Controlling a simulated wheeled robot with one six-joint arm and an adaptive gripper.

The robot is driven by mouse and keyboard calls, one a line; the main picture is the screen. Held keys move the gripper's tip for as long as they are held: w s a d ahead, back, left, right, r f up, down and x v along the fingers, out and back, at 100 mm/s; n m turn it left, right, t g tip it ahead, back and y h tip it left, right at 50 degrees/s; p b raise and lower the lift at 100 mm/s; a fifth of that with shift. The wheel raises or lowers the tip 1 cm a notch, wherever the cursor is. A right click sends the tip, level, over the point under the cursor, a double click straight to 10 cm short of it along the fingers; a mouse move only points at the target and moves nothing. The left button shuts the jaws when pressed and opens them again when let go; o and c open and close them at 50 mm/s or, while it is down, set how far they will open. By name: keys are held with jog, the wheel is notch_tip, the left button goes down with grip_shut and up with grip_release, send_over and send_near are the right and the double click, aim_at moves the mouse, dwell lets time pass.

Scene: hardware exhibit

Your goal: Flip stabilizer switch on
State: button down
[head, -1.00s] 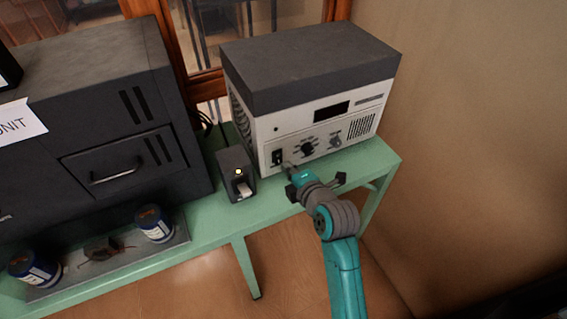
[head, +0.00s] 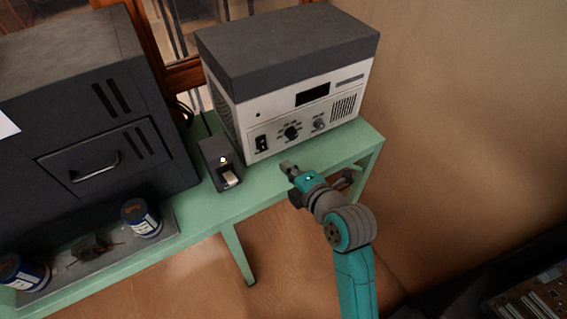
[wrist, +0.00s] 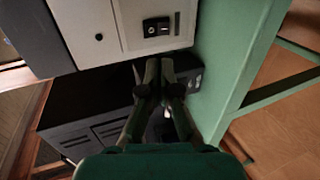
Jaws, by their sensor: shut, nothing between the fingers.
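The stabilizer, a white-fronted box (head: 300,121) with a dark grey top, stands on the green bench. Its black rocker switch (head: 261,143) is at the lower left of the front panel. The switch also shows near the top of the wrist view (wrist: 157,27). I cannot tell its position for certain. My gripper (head: 288,168) is shut and empty, in front of the panel, to the right of and below the switch in the head view. In the wrist view the closed fingertips (wrist: 158,64) lie below the switch, apart from it.
A small black box (head: 211,152) with a lit lamp stands left of the stabilizer. A large dark cabinet (head: 95,100) and blue-and-white cans (head: 142,219) are farther left. The green bench (head: 268,187) has free room before the panel. A wall bounds the right.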

aim_at(263, 148)
jog(key=shift+s+d+f, duration=0.2)
jog(key=shift+s+d, duration=0.4)
jog(key=shift+s, duration=0.3)
jog(key=x, duration=1.4)
jog(key=shift+w+a+f, duration=0.15)
jog(key=shift+w+a, duration=0.05)
jog(key=shift+w, duration=0.05)
